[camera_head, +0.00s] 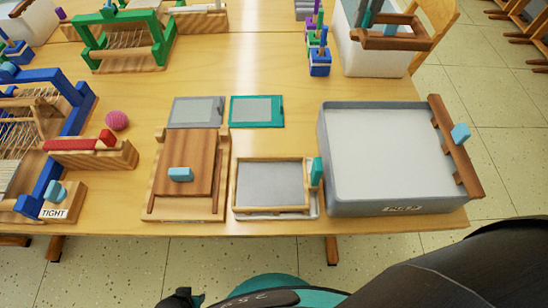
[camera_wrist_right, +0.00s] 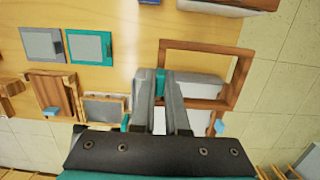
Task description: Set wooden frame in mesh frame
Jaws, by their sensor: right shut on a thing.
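The wooden frame, an open brown rectangle, shows in the right wrist view (camera_wrist_right: 243,75) and at the top of the head view (camera_head: 402,43). My right gripper (camera_wrist_right: 161,82) is shut at its left side, with a teal piece between the grey fingers. In the head view the fingers (camera_head: 368,14) show at the top edge. The frame looks raised above the table. The mesh frame (camera_head: 270,185), a grey mesh with a light wooden border and a teal tab at its right, lies near the table's front edge. My left gripper is not seen.
A grey tub of white pulp (camera_head: 360,200) stands right of the mesh frame, with a brown bar (camera_head: 447,125) on its right rim. A wooden press (camera_head: 155,190) stands left of the mesh frame. Grey (camera_head: 197,111) and teal (camera_head: 257,111) screens lie behind. The table's middle is clear.

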